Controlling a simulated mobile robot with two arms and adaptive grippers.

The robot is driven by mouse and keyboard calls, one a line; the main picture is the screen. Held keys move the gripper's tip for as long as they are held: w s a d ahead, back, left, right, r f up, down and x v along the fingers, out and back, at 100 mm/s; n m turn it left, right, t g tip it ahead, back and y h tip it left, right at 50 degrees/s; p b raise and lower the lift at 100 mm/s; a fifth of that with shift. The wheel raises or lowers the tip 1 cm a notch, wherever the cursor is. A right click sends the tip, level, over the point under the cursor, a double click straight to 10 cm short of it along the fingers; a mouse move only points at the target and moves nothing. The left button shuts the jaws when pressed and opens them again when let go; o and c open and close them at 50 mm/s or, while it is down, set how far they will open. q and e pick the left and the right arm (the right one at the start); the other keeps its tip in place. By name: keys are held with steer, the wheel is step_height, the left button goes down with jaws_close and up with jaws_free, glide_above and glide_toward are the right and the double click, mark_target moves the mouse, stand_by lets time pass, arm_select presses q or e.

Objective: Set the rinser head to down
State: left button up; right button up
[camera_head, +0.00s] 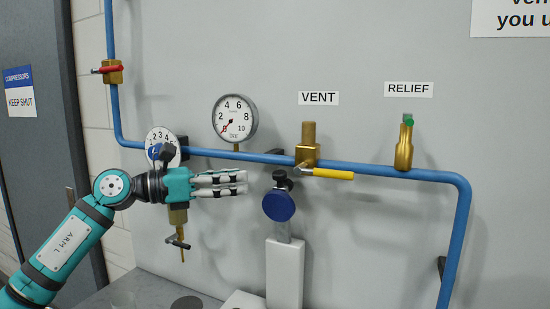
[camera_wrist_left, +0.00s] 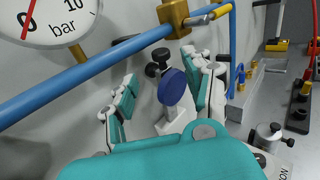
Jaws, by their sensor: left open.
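What looks like the rinser head is a dark blue disc (camera_head: 279,206) with a black knob (camera_head: 282,179) above it, on a short metal rod over a white post (camera_head: 284,272). The disc faces out from the wall. In the left wrist view the blue disc (camera_wrist_left: 171,88) shows between the two fingers, beyond them. My left gripper (camera_head: 243,183) is open and empty, pointing right, just left of the knob and a little above the disc. I see no contact.
A blue pipe (camera_head: 235,154) runs along the wall behind my gripper. It carries a pressure gauge (camera_head: 234,119), a vent valve with a yellow lever (camera_head: 328,173) and a brass relief valve (camera_head: 404,148). A brass fitting with a small tap (camera_head: 178,240) hangs below my wrist.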

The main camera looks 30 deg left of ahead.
mark_target(274, 174)
arm_select(q)
steer(key=p+x, duration=0.2)
steer(key=x, duration=0.2)
steer(key=p+x, duration=0.2)
steer(key=x, duration=0.2)
steer(key=shift+r, duration=0.2)
steer(key=shift+w+d+f, duration=0.2)
steer(key=shift+w+d, duration=0.3)
jaws_close()
steer(key=shift+a+r, duration=0.1)
